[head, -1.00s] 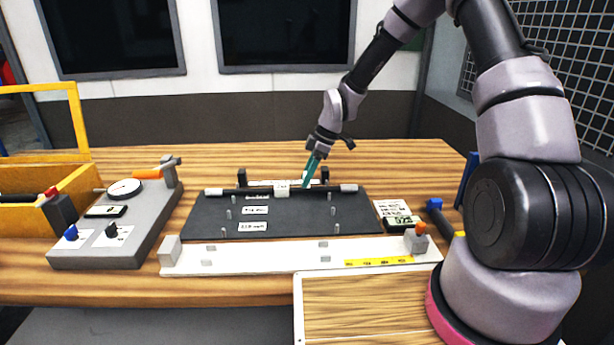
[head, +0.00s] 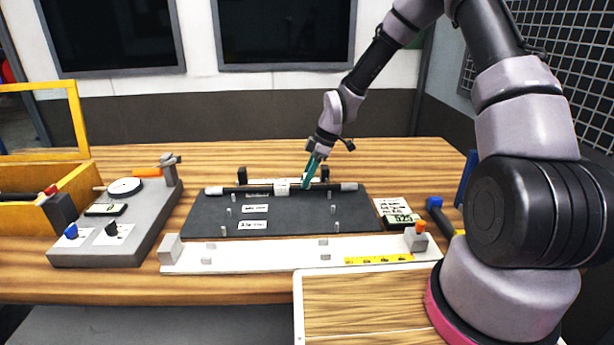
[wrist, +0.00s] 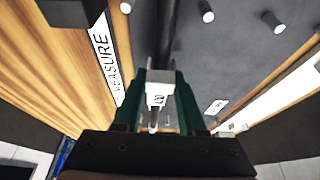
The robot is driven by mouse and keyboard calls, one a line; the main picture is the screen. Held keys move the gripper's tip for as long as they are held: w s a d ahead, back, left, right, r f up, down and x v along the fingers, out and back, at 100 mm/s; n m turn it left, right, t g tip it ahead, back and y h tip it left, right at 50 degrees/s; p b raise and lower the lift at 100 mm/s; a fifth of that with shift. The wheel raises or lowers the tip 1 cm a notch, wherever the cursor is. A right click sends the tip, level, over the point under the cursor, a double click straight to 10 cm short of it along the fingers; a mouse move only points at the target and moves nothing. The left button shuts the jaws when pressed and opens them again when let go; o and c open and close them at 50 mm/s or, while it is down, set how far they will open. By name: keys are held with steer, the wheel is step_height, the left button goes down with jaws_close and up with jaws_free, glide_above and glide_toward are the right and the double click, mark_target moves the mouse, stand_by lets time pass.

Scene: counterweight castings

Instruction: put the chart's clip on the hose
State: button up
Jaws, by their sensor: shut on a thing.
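The hose (head: 250,189) is a dark tube with pale ends, lying left to right along the back of a dark mat. A small white block (head: 281,189) sits at its middle. My gripper (head: 306,183) reaches down to the hose just right of that block. In the wrist view its teal fingers (wrist: 161,80) are shut on a small white clip (wrist: 159,93) with a dark mark. The hose (wrist: 167,45) runs away beyond the clip; whether the clip is around it or only beside it, I cannot tell. The chart (head: 391,207) is a white card, too small to read.
The dark mat (head: 290,212) bears labels and several pegs. A white board (head: 285,255) lies in front. A grey fixture (head: 100,245) with a dial and a yellow bin (head: 75,185) stand left. A blue-ended tool (head: 437,207) lies right. The table behind is clear.

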steer(key=shift+f, duration=0.75)
steer(key=o, duration=1.1)
steer(key=shift+r, duration=3.5)
